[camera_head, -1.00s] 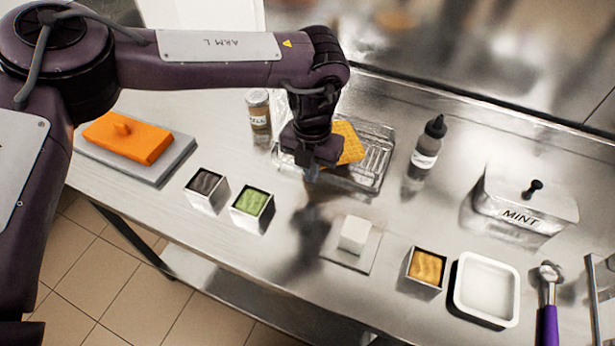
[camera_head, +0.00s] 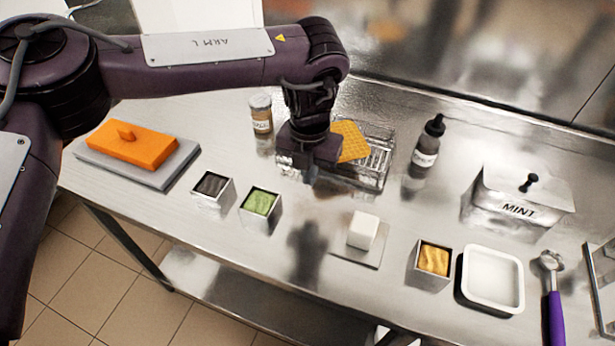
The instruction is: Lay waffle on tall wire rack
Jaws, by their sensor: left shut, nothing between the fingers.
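The yellow-orange waffle (camera_head: 349,141) lies on the wire rack (camera_head: 377,165) at the back middle of the steel counter, seen in the head view. Its left part is hidden behind my left gripper. My left gripper (camera_head: 311,177) points down just in front and to the left of the waffle, shut with nothing between its fingers. I cannot tell whether it touches the rack. My right gripper is not in view.
A spice jar (camera_head: 261,114) stands left of the rack, a dark squeeze bottle (camera_head: 427,146) right of it. In front are metal cups (camera_head: 213,189) and (camera_head: 260,203), a white block (camera_head: 362,231), another cup (camera_head: 432,261) and a white tray (camera_head: 492,280). A MINT tub (camera_head: 517,196) stands right.

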